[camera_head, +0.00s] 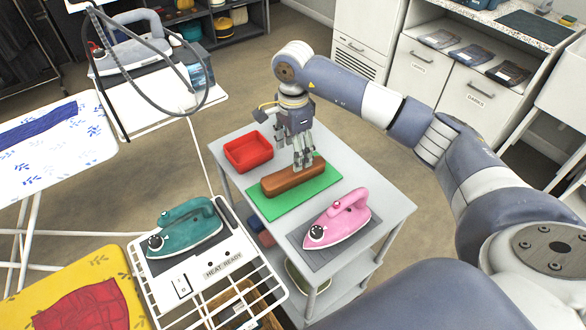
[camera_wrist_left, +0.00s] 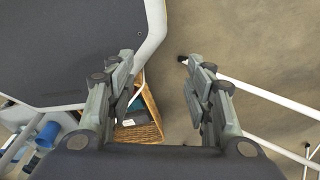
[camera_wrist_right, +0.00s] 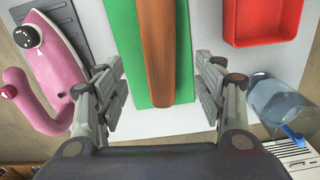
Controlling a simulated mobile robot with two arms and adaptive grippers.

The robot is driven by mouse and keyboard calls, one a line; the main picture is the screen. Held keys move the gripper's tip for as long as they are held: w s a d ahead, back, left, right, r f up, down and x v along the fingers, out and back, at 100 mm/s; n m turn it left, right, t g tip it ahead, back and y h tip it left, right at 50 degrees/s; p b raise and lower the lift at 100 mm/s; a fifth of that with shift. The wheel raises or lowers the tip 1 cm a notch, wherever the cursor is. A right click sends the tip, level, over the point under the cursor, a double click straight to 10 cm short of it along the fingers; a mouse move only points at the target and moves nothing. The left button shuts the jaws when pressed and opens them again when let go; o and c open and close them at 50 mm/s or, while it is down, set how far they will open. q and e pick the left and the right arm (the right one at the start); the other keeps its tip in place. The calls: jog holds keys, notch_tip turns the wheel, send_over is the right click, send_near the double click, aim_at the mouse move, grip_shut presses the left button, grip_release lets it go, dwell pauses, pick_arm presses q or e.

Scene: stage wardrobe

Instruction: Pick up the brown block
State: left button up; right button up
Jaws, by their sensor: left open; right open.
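The brown block (camera_head: 287,181) lies lengthwise on a green mat (camera_head: 322,187) on the grey cart top. It also shows in the right wrist view (camera_wrist_right: 158,45), running between my open fingers. My right gripper (camera_head: 302,165) points down at the block's far right part in the head view, with its fingertips just above or beside it. I cannot tell if they touch. My right gripper also shows open and empty in the right wrist view (camera_wrist_right: 160,68). My left gripper (camera_wrist_left: 160,72) is open and empty above the floor in the left wrist view; it is out of the head view.
On the cart (camera_head: 376,204), a red tray (camera_head: 248,154) sits left of the block and a pink iron (camera_head: 338,219) stands at the near right. A teal iron (camera_head: 186,229) rests on a white rack nearby.

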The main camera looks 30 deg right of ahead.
aim_at(294, 173)
jog(key=f, duration=0.3)
jog(key=shift+s+a+f, duration=0.15)
jog(key=shift+s, duration=0.15)
jog(key=shift+f+p, duration=0.25)
jog(key=shift+p, duration=0.1)
jog(key=f, duration=0.1)
jog(key=f+p, duration=0.1)
jog(key=f, duration=0.2)
jog(key=shift+w+d+f+p, duration=0.15)
jog(key=shift+w+d+p, duration=0.1)
jog(key=shift+p, duration=0.15)
jog(key=shift+f, duration=0.45)
jog(key=shift+c, duration=0.5)
pick_arm(q)
jog(key=r, duration=0.1)
jog(key=s, duration=0.1)
jog(key=r, duration=0.1)
jog(key=shift+s+a+r, duration=0.25)
jog(key=shift+s+r, duration=0.1)
jog(key=shift+s, duration=0.05)
pick_arm(e)
jog(key=shift+r, duration=0.1)
jog(key=c, duration=1.3)
